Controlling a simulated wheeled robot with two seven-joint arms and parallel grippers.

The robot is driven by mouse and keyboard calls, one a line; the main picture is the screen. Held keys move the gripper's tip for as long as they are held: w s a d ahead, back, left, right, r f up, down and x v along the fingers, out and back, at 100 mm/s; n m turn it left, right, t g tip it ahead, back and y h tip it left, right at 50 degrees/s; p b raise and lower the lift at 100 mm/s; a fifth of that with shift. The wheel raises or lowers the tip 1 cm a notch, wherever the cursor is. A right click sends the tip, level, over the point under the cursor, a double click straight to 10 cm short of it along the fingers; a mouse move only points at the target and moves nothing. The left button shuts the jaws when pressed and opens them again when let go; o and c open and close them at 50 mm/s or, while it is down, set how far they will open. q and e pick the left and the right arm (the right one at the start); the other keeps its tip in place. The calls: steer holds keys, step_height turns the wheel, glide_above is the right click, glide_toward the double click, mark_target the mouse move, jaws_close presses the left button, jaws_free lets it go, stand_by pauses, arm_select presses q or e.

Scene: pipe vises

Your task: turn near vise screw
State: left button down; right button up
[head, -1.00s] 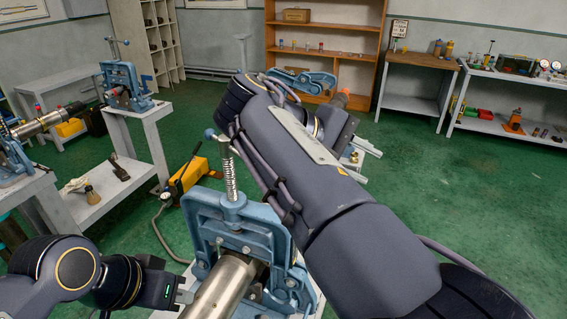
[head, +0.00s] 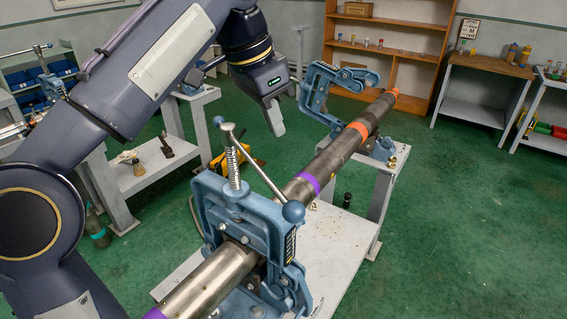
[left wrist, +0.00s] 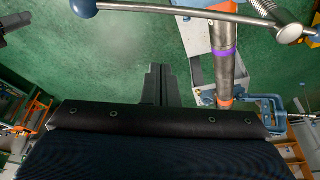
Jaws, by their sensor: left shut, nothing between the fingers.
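The near vise (head: 240,215) is a blue yoke clamped round a long steel pipe (head: 215,283). Its upright threaded screw (head: 233,168) carries a slanting handle bar (head: 262,174) with blue ball ends, one up at the left and one down at the right. My left gripper (head: 277,120) is shut and empty, pointing down beyond the bar and above the floor, apart from vise and pipe. In the left wrist view the shut fingers (left wrist: 158,85) hang clear of the handle bar (left wrist: 180,11) at the top.
The pipe runs back past purple and orange bands to the far vise (head: 318,95), whose blue yoke is swung up. The white bench (head: 322,243) lies under the pipe. Shelves (head: 390,50) stand at the back. Green floor is open at the right.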

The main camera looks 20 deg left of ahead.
arm_select(q)
step_height(320, 180, down, 9)
steer(key=shift+s+a+r+b, duration=0.15)
steer(key=shift+s+a+b, duration=0.15)
steer(key=shift+b, duration=0.1)
stand_by(0.4)
